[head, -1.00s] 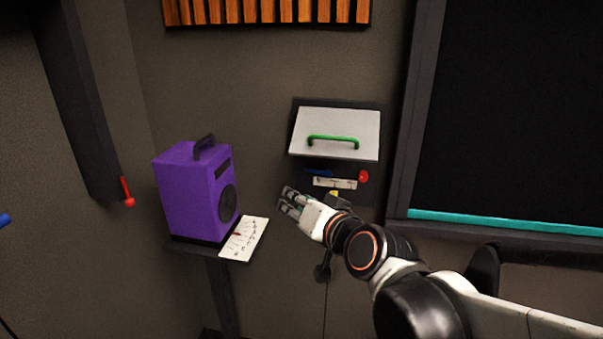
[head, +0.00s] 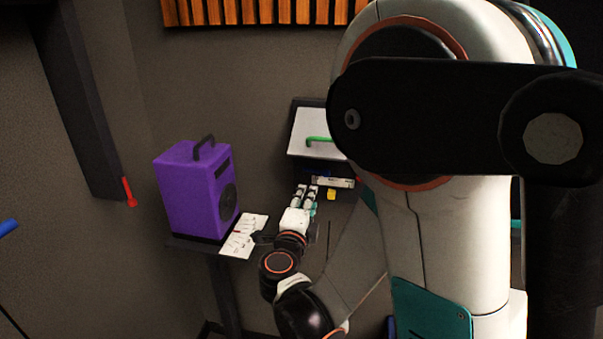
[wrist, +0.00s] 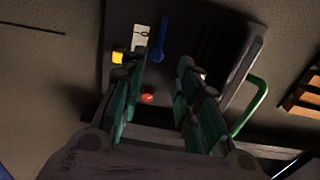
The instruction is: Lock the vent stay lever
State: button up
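A wall panel carries a light raised flap (head: 305,128) with a green handle (head: 318,140), also in the wrist view (wrist: 253,105). Below the flap is a blue lever (wrist: 161,40), partly visible in the head view. No readable marking shows which part is the vent stay lever. My gripper (head: 307,188) is open and empty, pointing at the panel's lower part. In the wrist view (wrist: 163,66) its fingers are apart, with the blue lever beyond their tips.
A white label (head: 333,183) and yellow block (head: 331,195) sit beside the lever. A purple speaker (head: 190,193) and a white printed card (head: 243,236) stand left of my gripper. A red-tipped lever (head: 129,195) is farther left. My arm covers the right side.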

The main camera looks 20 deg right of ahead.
aim_at(316, 172)
jog(key=b+x, duration=0.2)
jog(key=x, duration=1.1)
jog(key=shift+w+d+r, duration=0.1)
jog(key=shift+w+d, duration=0.15)
jog(key=shift+c, duration=0.6)
grip_shut()
